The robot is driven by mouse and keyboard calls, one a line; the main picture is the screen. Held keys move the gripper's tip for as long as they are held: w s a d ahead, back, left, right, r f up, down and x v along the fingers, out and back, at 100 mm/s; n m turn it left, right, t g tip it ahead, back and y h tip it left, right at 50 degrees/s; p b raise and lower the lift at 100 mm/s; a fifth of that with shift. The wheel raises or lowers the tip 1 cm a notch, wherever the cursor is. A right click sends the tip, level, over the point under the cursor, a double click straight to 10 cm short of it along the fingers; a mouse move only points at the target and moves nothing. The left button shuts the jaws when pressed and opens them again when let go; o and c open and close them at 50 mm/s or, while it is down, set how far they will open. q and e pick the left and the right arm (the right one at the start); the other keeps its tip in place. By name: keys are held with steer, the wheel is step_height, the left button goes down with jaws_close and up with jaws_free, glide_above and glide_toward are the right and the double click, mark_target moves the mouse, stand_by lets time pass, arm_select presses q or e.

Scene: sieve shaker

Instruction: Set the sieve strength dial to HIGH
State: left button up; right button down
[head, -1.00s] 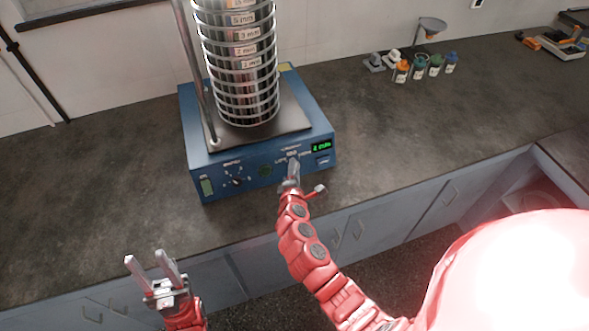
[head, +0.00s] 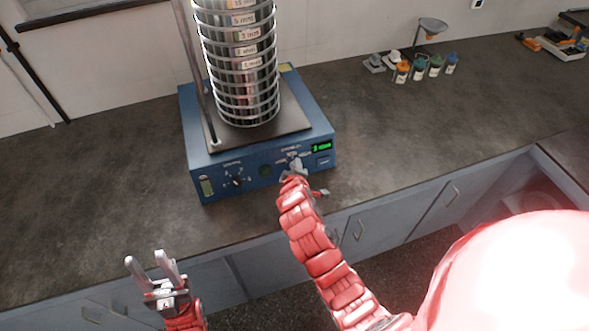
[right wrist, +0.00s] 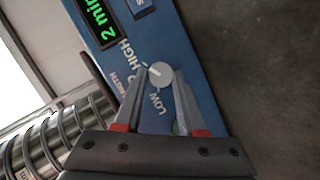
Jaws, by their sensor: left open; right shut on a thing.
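The blue sieve shaker (head: 215,178) stands on the counter with its sieve stack (head: 245,75) on top. Its strength dial (right wrist: 160,73) is a small round light-grey knob between the LOW and HIGH labels in the right wrist view. I cannot tell surely which label its mark points at. My right gripper (right wrist: 161,78) is shut on the dial, one finger on each side; in the head view the gripper (head: 295,169) covers most of the dial. My left gripper (head: 152,270) is open and empty, in front of the counter at lower left.
A second dial (head: 236,182) sits on the left of the front panel. A green display (head: 321,147) is at the panel's right; it reads 2 min in the wrist view. Small bottles (head: 420,67) stand far back right. The counter left of the shaker is clear.

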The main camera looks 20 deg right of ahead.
stand_by(0.6)
steer(key=c, duration=0.5)
jaws_free()
steer(key=p+v, duration=0.5)
steer(key=v, duration=1.2)
steer(key=shift+s+r, duration=0.15)
